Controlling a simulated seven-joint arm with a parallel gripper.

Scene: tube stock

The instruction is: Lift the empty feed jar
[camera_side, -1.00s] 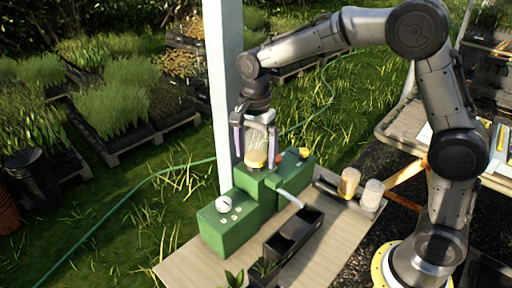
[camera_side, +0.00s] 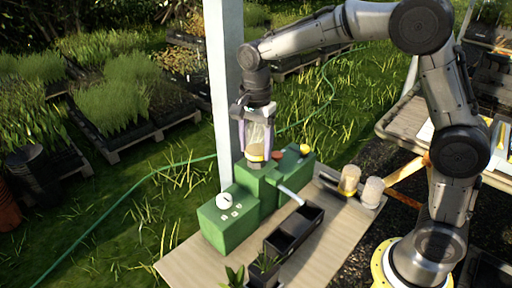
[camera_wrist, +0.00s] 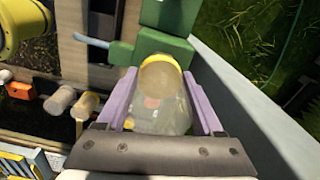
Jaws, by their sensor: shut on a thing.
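The feed jar (camera_side: 257,136) is clear with a yellow band at its lower end. My gripper (camera_side: 255,138) is shut on it, one purple finger on each side. The jar is upright, over the green machine (camera_side: 228,225), with its lower end close to the machine's top; I cannot tell for sure whether they touch. In the wrist view the jar (camera_wrist: 160,115) sits between the purple fingers, its yellow-ringed end pointing away from my gripper (camera_wrist: 160,88). I see no clear fill in its body.
Two more jars, one amber (camera_side: 349,181) and one pale (camera_side: 372,193), stand right of the machine on the wooden table (camera_side: 322,255). A black divided bin (camera_side: 293,236) stands in front. A white post (camera_side: 226,90) rises close behind and left of the jar.

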